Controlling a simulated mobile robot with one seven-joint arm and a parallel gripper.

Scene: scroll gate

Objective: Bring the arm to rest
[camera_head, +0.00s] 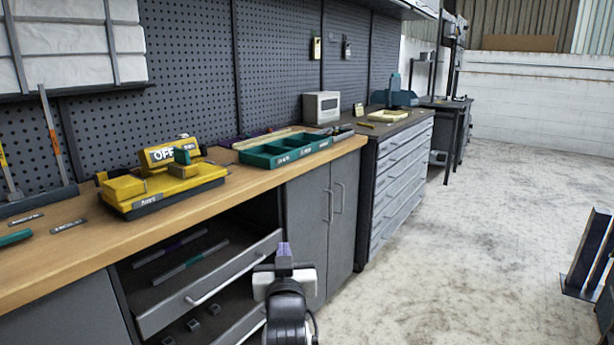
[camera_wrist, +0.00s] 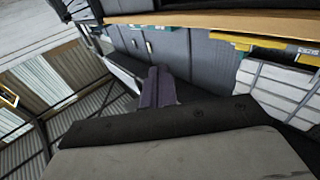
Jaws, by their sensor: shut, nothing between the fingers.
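My gripper (camera_head: 285,249) is at the bottom centre of the head view, at the end of my arm. Its fingers are shut and hold nothing. It is in front of the workbench, beside the open drawer (camera_head: 215,280) and lower than the wooden worktop (camera_head: 215,205). In the wrist view the closed fingers (camera_wrist: 158,80) show at the centre, with the scene tilted behind them. I cannot tell whether the gripper touches the drawer front.
The worktop carries a yellow device (camera_head: 160,185) marked OFF and a green tray (camera_head: 285,151). Grey cabinet doors (camera_head: 322,230) and a grey drawer cabinet (camera_head: 402,180) stand right of the open drawer. The concrete floor (camera_head: 470,260) to the right is clear, except a dark metal object (camera_head: 585,260) at the edge.

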